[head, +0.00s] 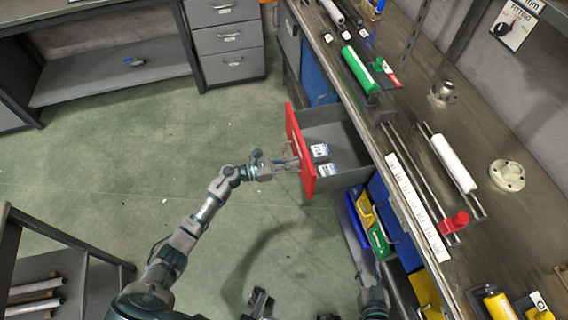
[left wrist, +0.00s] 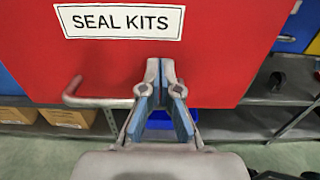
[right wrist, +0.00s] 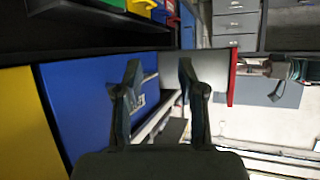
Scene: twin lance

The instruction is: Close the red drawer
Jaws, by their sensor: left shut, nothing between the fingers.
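The red drawer (head: 299,152) sticks out of the workbench, open. Its grey inside holds two small labelled packets (head: 322,160). In the left wrist view its red front (left wrist: 230,60) carries a "SEAL KITS" label and a bar handle (left wrist: 95,103). My left gripper (head: 292,163) is at the outer face of this front; its fingertips (left wrist: 167,65) are together, beside the handle's right part and below the label. Whether they touch the front, I cannot tell. My right gripper (right wrist: 158,72) is open and empty, with the drawer's red edge (right wrist: 232,78) beyond it to the right.
The workbench top (head: 415,140) holds a green cylinder (head: 360,70), a white cylinder (head: 454,163) and flanges. A grey cabinet (head: 228,40) stands behind. The green floor left of the drawer is clear.

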